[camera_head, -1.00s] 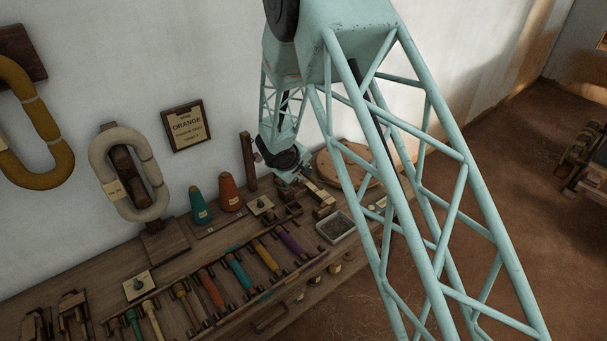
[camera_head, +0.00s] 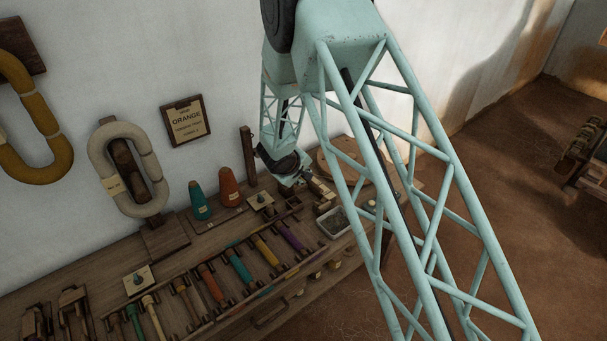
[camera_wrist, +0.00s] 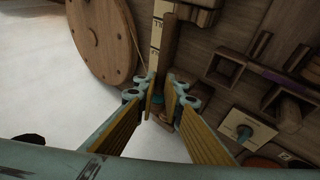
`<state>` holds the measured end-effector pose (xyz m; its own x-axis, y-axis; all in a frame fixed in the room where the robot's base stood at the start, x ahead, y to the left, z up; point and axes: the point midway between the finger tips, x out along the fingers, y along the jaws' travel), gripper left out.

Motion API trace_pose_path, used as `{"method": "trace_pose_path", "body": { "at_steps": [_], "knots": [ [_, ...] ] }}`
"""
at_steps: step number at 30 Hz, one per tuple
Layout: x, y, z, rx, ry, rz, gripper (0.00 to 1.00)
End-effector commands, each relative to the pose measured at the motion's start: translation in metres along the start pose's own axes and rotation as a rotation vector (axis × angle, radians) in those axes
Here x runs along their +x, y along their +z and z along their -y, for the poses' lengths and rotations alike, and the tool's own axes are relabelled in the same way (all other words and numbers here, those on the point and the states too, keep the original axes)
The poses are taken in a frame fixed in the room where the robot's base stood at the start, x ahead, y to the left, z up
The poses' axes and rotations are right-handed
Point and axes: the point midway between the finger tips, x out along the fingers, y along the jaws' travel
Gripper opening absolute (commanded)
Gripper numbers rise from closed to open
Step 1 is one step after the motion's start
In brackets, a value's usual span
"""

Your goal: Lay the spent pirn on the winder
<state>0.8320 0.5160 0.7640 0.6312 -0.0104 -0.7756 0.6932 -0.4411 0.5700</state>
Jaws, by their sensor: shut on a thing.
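My gripper (camera_wrist: 165,88) has its yellow-padded fingers closed around a thin, mostly hidden piece, with a little teal and brown showing between the tips; I take it for the spent pirn (camera_wrist: 160,97). In the head view my gripper is small and partly hidden at the far end of the bench. A large round wooden disc (camera_wrist: 103,38), seemingly part of the winder, stands left of the fingers in the wrist view. It also shows in the head view (camera_head: 330,165), partly behind my arm. A pale marked strip (camera_wrist: 156,40) lies just beyond the fingertips.
A rack of coloured pirns (camera_head: 238,268) runs along the bench. Teal (camera_head: 200,203) and orange (camera_head: 229,188) cones stand by the wall, near an upright post (camera_head: 248,157). A grey tray (camera_head: 333,222) sits near the front edge. A sign reading ORANGE (camera_head: 187,121) hangs above.

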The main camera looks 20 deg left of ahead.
Motion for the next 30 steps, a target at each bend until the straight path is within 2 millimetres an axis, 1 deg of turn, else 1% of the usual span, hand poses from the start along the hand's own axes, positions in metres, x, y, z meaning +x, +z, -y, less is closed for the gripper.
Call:
{"method": "trace_pose_path", "body": {
  "at_steps": [9, 30],
  "knots": [
    [0.015, 0.005, 0.011, 0.001, 0.000, -0.001, 0.01],
    [0.036, 0.013, 0.027, 0.001, 0.000, 0.000, 0.01]
  ]
}}
